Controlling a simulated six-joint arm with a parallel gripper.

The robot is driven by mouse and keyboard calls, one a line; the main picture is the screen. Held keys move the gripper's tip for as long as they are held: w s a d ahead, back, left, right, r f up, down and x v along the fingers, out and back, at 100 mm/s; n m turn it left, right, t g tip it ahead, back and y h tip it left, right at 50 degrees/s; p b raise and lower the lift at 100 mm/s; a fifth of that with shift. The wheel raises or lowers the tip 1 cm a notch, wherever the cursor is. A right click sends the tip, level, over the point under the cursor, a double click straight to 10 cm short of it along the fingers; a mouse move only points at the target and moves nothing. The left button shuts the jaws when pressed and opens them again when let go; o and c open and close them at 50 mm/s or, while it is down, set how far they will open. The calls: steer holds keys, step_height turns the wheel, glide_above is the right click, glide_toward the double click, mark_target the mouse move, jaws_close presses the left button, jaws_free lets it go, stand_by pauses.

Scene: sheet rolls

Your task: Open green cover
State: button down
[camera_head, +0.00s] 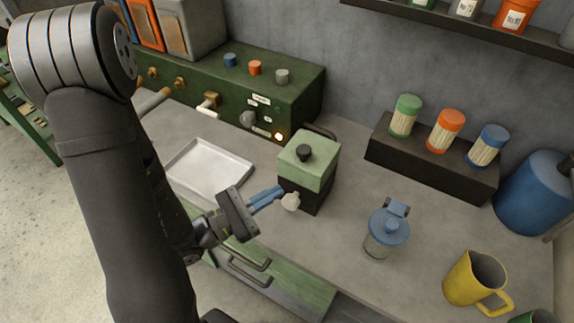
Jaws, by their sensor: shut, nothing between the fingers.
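My gripper (280,191) has blue fingers and is shut and empty. It is at the left front side of the box, low against the cover's lower edge, near a pale round knob (290,201) on the front. I cannot tell whether the fingertips touch the box.
A metal tray (210,168) lies left of the box. A green control panel (225,95) stands behind. A jar with a blue lid (387,232) and a yellow mug (472,278) stand to the right. A dark rack (430,173) holds three capped containers. Bare worktop lies between box and jar.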

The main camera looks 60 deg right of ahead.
mark_target(298, 154)
steer(key=d+r+n+t+h, duration=0.1)
steer(key=d+n+t, duration=0.2)
steer(key=d+t, duration=0.2)
steer(key=shift+w+d+t+h, duration=0.3)
steer(key=shift+d+h, duration=0.1)
steer(key=shift+d, duration=1.1)
steer(key=shift+r, duration=0.15)
steer(key=shift+d+r+n+y, duration=0.2)
steer(key=shift+r+n+y, duration=0.1)
steer(key=shift+y, duration=0.2)
